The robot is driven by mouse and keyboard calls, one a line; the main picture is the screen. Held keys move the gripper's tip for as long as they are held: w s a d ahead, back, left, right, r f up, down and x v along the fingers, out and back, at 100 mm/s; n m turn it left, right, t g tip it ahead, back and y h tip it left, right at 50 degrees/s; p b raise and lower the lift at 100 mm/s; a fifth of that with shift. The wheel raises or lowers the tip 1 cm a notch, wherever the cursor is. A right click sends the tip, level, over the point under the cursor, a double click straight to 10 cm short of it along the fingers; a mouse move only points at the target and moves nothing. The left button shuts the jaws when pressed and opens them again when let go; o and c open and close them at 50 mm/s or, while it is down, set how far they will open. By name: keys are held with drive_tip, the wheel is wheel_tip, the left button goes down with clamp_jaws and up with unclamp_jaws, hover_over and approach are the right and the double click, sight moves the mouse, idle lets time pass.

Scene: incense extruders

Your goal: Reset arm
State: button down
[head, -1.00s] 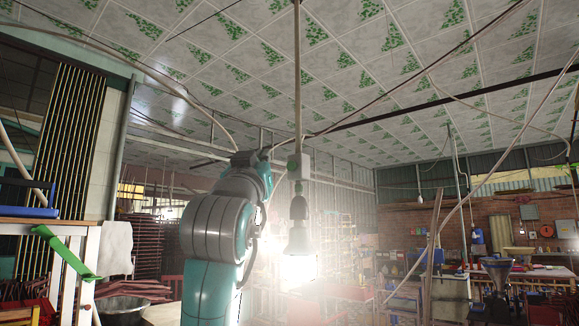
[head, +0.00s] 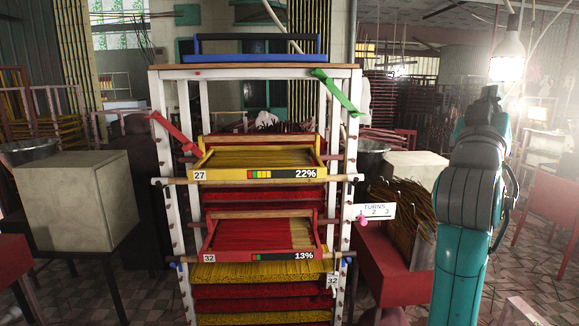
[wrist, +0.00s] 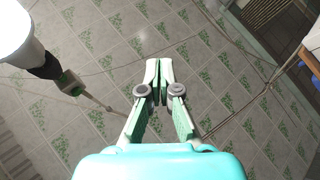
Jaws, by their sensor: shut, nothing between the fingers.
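My gripper (wrist: 158,70) shows in the wrist view with its pale green fingers together and nothing between them. It points up toward the tiled ceiling (wrist: 100,95). In the head view my teal and grey arm (head: 468,200) stands upright at the right, bent at its grey joint. My fingers cannot be made out in the head view. A lit bulb (head: 507,68) hangs just above and right of the arm's top. Its white end also shows in the wrist view (wrist: 14,32), left of the fingers and apart from them.
A white rack (head: 341,110) stands in the centre, holding a yellow tray (head: 200,162) marked 22% and a red tray (head: 210,237) marked 13%. A pale box (head: 75,200) is at the left. A red table (head: 395,265) stands between rack and arm.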

drive_tip(key=s+a+f+n+t+y, duration=0.1)
drive_tip(key=a+f+n+y, duration=0.15)
drive_tip(key=f, duration=0.85)
drive_tip(key=a+f+n+y, duration=0.2)
drive_tip(key=a+f+y, duration=0.15)
drive_tip(key=f, duration=0.85)
drive_tip(key=s+a+f+n+t+y, duration=0.1)
drive_tip(key=a+f+n+y, duration=0.15)
drive_tip(key=f, duration=0.85)
drive_tip(key=s+a+f+g+y, duration=0.1)
drive_tip(key=s+f, duration=0.2)
drive_tip(key=f, duration=0.3)
drive_tip(key=s+a+f+y, duration=0.1)
drive_tip(key=s+f+y, duration=0.15)
drive_tip(key=f, duration=0.35)
drive_tip(key=s+a+f+g+y, duration=0.1)
drive_tip(key=s+a+f, duration=0.2)
drive_tip(key=s+f, duration=0.55)
drive_tip(key=s+a+f+g+y, duration=0.15)
drive_tip(key=s+f, duration=0.35)
drive_tip(key=s, duration=0.7)
drive_tip(key=s+a+m+g+y, duration=0.1)
drive_tip(key=s+a+g, duration=0.1)
drive_tip(key=s, duration=1.9)
drive_tip(key=shift+a+f+m, duration=0.15)
drive_tip(key=shift+f+m, duration=0.25)
drive_tip(key=shift+s, duration=0.1)
